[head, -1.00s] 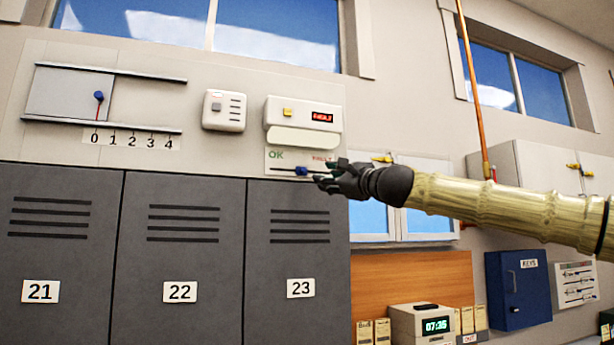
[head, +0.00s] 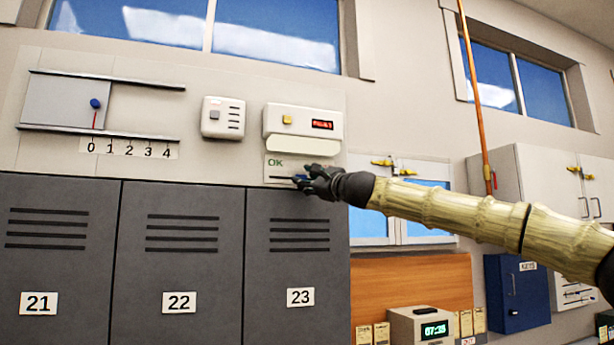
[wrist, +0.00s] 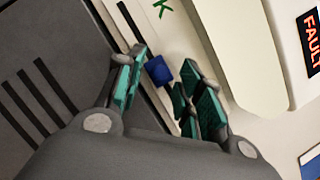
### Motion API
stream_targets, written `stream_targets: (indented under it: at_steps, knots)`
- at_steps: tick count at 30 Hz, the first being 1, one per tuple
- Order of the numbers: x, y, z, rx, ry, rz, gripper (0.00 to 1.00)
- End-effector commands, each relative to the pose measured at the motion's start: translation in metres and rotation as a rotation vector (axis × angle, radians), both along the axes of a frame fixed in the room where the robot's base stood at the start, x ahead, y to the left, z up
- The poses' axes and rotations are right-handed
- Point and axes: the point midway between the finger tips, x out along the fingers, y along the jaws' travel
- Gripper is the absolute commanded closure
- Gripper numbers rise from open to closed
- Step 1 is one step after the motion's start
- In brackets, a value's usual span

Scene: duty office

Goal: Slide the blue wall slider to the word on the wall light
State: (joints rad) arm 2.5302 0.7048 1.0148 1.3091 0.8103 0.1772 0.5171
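The blue wall slider (head: 300,178) sits near the middle of its dark horizontal track, on a white plate (head: 273,174) below the wall light (head: 273,121). Green OK stands at the plate's left; my gripper hides the right-hand word in the head view. The light's display (head: 322,125) is lit red, and in the wrist view it reads FAULT (wrist: 312,42). My gripper (head: 306,180) is at the slider. In the wrist view its green-padded fingers (wrist: 160,88) stand apart, with the blue slider (wrist: 159,70) between their tips. I cannot tell whether they touch it.
Grey lockers 21, 22 and 23 (head: 300,270) stand right below the plate. A white box with slots (head: 222,117) is to its left. Further left is a panel with another blue knob (head: 95,103) above a 0 to 4 scale.

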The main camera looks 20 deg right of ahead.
Motion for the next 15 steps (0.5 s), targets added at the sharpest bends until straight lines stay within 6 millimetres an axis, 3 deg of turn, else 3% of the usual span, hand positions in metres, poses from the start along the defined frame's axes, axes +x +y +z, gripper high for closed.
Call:
stream_targets:
  at_steps: [11, 15]
  knots:
    - [0.0041, 0.0009, 0.0016, 0.000, -0.001, -0.001, 0.63]
    - [0.0040, 0.0010, 0.0015, 0.000, -0.001, -0.001, 0.87]
